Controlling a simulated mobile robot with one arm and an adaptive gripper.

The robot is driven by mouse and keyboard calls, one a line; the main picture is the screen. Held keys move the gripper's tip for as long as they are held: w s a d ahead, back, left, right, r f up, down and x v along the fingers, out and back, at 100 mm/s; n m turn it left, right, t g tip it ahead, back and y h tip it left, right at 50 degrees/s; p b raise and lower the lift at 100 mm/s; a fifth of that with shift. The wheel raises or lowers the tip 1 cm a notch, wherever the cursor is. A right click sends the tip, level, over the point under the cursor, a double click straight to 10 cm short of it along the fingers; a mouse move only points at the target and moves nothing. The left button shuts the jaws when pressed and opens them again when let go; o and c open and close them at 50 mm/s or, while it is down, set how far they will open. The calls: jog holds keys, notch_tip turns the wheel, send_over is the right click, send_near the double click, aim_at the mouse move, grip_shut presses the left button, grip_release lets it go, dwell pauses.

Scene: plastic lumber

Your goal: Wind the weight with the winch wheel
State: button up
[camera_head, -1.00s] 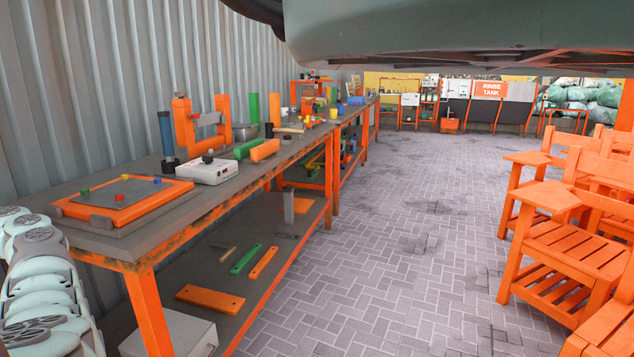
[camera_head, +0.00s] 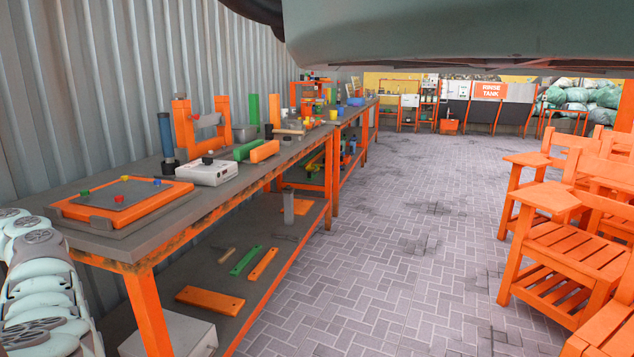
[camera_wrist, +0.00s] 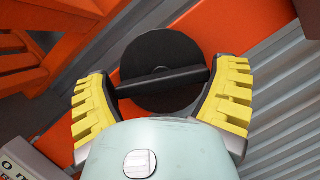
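In the wrist view, a black round winch wheel (camera_wrist: 160,45) with a straight dark bar handle (camera_wrist: 163,82) across its face is in front of an orange upright panel (camera_wrist: 215,22). My gripper (camera_wrist: 168,70) has its yellow-padded fingers spread wide, one at each end of the bar. The bar ends lie close to the finger pads; I cannot tell whether they touch. The head view does not show my gripper. I cannot pick out the wheel or the weight for sure in the head view.
A long workbench (camera_head: 120,241) runs along the corrugated wall, holding an orange frame (camera_head: 181,128), a blue cylinder (camera_head: 165,133), a white box (camera_head: 210,173) and an orange-rimmed board (camera_head: 70,212). Orange chairs (camera_head: 570,250) stand right. The paved floor (camera_head: 390,220) between is clear.

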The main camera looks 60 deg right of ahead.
jog(key=shift+o, duration=1)
jog(key=shift+r, duration=0.1)
jog(key=v, duration=1.2)
